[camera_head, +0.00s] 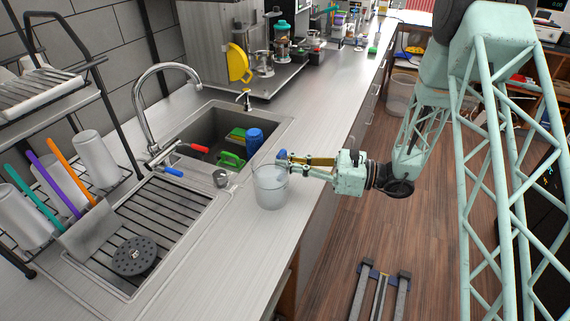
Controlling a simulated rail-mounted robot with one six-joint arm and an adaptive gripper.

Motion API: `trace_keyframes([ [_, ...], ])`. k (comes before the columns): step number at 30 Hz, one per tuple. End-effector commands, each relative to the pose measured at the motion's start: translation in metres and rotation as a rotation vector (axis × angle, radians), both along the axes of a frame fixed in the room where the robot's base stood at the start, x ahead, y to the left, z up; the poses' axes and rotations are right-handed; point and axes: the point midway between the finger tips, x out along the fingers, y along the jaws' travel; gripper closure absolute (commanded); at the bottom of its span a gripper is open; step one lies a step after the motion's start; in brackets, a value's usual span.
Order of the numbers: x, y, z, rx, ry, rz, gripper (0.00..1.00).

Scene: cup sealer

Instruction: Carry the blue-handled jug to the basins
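The clear jug (270,188) is upright at the counter strip between the sink and the front edge. I cannot tell whether it rests on the counter or hangs just above it. Its blue handle (282,155) shows at the jug's upper right, partly hidden by my gripper. My gripper (292,161) reaches in from the right, with its fingertips at the handle. Whether the fingers are closed on the handle is too small to tell. The sink basin (195,128) lies just behind and left of the jug, holding a blue cup (254,140) and green items (232,158).
A tall faucet (140,105) arches over the basin's left side. A ribbed drainboard (165,213) with a round dark strainer (134,257) lies at left, beside a dish rack (105,110) with cups. A small metal cup (221,179) stands near the jug. The front counter is clear.

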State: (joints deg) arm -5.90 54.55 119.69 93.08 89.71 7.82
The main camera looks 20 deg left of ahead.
Motion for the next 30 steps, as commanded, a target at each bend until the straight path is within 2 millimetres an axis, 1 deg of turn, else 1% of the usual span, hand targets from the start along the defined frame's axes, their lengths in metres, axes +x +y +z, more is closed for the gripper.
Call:
trace_keyframes([
  [17, 0.0001, 0.0000, -0.0046, 0.002, 0.000, 0.000, 1.00],
  [18, 0.0000, 0.0000, -0.0048, 0.000, 0.000, 0.000, 0.89],
  [21, 0.0000, 0.0000, -0.0046, 0.000, 0.000, 0.000, 0.80],
  [30, -0.0001, 0.0000, -0.0046, 0.000, 0.000, 0.000, 0.79],
])
